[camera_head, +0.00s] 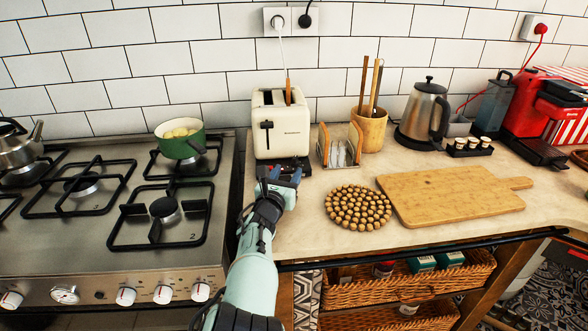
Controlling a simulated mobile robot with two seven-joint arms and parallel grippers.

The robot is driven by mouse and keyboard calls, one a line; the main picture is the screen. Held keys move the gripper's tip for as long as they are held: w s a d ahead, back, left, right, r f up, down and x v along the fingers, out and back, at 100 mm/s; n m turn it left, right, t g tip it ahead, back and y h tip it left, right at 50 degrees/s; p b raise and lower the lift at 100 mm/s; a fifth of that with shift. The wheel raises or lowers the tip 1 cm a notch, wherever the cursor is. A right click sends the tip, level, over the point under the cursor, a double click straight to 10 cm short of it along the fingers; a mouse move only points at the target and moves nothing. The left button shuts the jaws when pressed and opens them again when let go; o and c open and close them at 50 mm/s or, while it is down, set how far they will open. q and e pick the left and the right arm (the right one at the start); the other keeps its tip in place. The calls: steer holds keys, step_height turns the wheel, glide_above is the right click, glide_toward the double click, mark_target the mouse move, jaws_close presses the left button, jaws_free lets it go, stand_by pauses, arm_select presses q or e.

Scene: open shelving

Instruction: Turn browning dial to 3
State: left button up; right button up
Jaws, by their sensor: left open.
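A cream two-slot toaster (282,124) stands on the counter against the tiled wall, just right of the stove. A dark lever shows on the left of its front face. Something brown sticks up from its right slot. My left gripper (281,177) is in front of the toaster at its base, with its fingers pointing toward it. The gripper is open with nothing seen between the fingers. The browning dial is not clearly visible; the gripper covers the lower front of the toaster. I cannot tell whether the fingers touch the toaster. My right gripper is not in view.
A small rack (339,147) and a wooden utensil pot (370,130) stand right of the toaster. A round beaded trivet (358,207) and a cutting board (450,194) lie in front. A gas stove (120,245) with a green pot (180,146) is at left.

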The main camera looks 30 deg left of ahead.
mark_target(293, 161)
arm_select(q)
steer(key=x, duration=0.4)
steer(key=shift+a+b, duration=0.1)
steer(key=shift+b, duration=0.3)
steer(key=shift+x, duration=0.8)
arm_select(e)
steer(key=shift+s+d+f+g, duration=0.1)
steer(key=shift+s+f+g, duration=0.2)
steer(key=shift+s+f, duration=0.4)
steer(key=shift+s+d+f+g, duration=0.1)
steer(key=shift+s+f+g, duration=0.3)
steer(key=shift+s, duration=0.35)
arm_select(q)
steer(key=shift+c, duration=0.4)
jaws_close()
